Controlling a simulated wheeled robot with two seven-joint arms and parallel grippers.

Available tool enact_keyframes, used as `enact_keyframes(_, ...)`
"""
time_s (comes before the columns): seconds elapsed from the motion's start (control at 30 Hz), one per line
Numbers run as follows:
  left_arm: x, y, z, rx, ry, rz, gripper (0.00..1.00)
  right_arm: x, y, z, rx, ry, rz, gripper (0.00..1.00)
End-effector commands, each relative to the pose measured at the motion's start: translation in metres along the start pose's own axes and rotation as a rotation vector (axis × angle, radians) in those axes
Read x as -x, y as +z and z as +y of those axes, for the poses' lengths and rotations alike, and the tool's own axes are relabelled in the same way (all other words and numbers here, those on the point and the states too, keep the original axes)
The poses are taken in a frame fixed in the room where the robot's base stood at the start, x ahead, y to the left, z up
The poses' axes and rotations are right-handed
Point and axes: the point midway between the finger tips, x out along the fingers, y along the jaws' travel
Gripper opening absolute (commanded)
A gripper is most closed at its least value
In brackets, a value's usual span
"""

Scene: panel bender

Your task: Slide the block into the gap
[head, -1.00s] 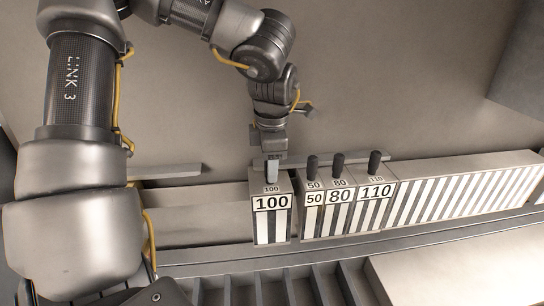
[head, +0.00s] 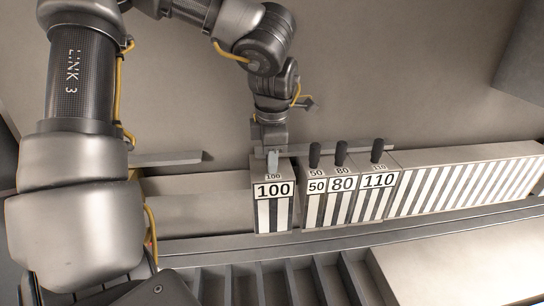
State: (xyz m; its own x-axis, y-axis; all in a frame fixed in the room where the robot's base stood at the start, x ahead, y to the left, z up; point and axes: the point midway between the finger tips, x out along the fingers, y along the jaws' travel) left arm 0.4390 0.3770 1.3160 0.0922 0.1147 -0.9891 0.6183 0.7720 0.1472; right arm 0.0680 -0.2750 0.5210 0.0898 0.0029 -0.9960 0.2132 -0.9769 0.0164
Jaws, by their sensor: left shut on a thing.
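The block marked 100 (head: 273,212), with black and white stripes, stands upright in the row along the rail. My left gripper (head: 272,160) comes down from above and is shut on the block's top; the grip itself is partly hidden by the fingers. To its right stand the blocks marked 50 (head: 315,207), 80 (head: 341,204) and 110 (head: 376,200), each with a dark knob on top. Between the 100 and 50 blocks is a narrow strip; I cannot tell how wide it is. My right gripper is not in view.
A long striped segment (head: 460,184) continues the row to the right. A grey rail (head: 420,229) runs along the front of the blocks. A short grey bar (head: 170,159) lies at the back left. Slotted dark ribs and a pale plate (head: 460,270) are in front.

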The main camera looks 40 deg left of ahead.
Motion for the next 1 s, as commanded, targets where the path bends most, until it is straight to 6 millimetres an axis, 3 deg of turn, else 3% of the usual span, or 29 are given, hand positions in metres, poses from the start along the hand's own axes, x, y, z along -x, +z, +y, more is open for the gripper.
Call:
enact_keyframes(0.3,-0.001,-0.033,0.001,0.004,0.010,-0.002,0.02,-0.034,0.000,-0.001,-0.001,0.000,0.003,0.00)
enact_keyframes(0.67,0.004,-0.045,0.001,0.003,0.008,-0.001,0.02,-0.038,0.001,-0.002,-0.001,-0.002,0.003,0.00)
enact_keyframes(1.0,0.004,-0.070,0.001,0.006,0.008,-0.001,0.02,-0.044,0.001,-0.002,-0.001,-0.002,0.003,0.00)
